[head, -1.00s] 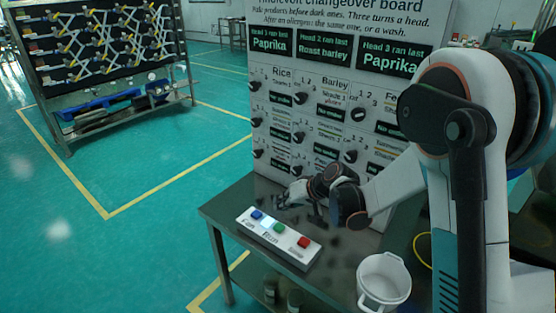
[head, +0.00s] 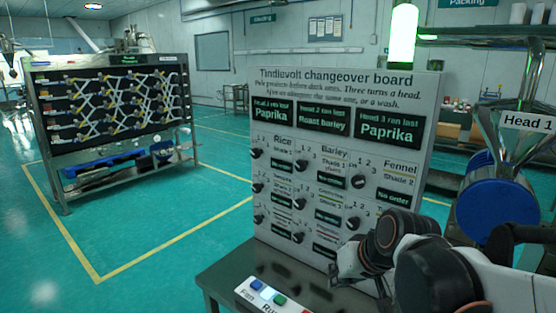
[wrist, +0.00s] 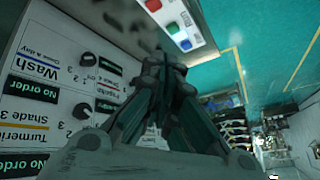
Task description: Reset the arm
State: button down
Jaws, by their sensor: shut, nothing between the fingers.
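My gripper (wrist: 168,65) shows in the wrist view with its dark fingers together and nothing between them. It is in front of the changeover board (wrist: 45,85), close to the button box (wrist: 190,25). In the head view my arm reaches in from the lower right, in front of the board's (head: 345,83) lower right part. The fingers cannot be made out there. The board carries several black knobs and dark label screens with green or white text.
The button box (head: 250,299), with coloured buttons, sits on a dark metal table (head: 217,277), cut by the lower edge. A rack (head: 40,140) stands at left on the green floor. The Head 1 machine (head: 497,205) stands at right. Floor between rack and board is clear.

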jog(key=s+d+h, duration=0.1)
jog(key=s+d, duration=0.2)
jog(key=s, duration=0.4)
jog(key=s+d+t+h, duration=0.1)
jog(key=s+d+h, duration=0.1)
jog(key=s+d, duration=0.2)
jog(key=shift+s+r+m, duration=0.2)
jog(key=shift+s+m, duration=0.2)
jog(key=shift+s, duration=1.25)
